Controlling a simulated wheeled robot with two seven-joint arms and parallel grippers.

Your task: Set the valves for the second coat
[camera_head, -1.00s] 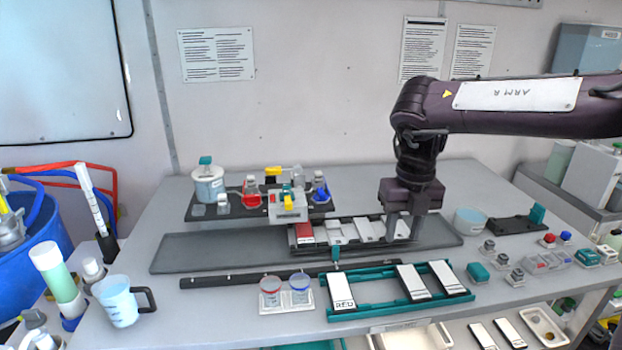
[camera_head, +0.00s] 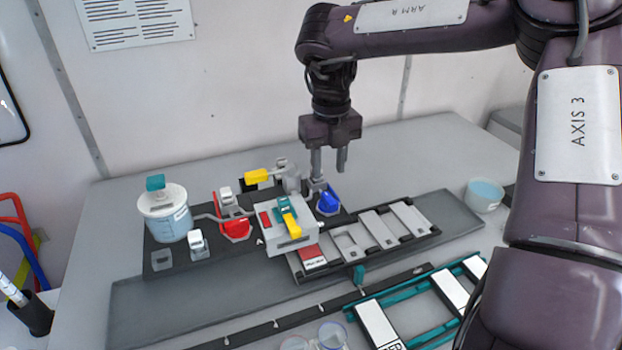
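My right gripper (camera_head: 329,168) points down with its fingers apart, above and behind the blue flask (camera_head: 328,201). Its left finger overlaps a small grey valve (camera_head: 318,185) there; I cannot tell if they touch. A grey mixing block (camera_head: 284,236) carries a teal handle (camera_head: 285,203) and a yellow handle (camera_head: 291,225). Another yellow handle (camera_head: 262,175) points left behind the block. A red flask (camera_head: 235,229) stands to the block's left, with white valves (camera_head: 197,240) and (camera_head: 225,194) nearby. A white tank with a teal cap (camera_head: 165,215) stands farther left. My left gripper is out of view.
A rack of grey slots (camera_head: 363,235), with a red-topped card (camera_head: 311,258), lies right of the block. A teal frame (camera_head: 434,286) with white cards is in front. A bluish bowl (camera_head: 485,195) stands at right. My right arm fills the right side.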

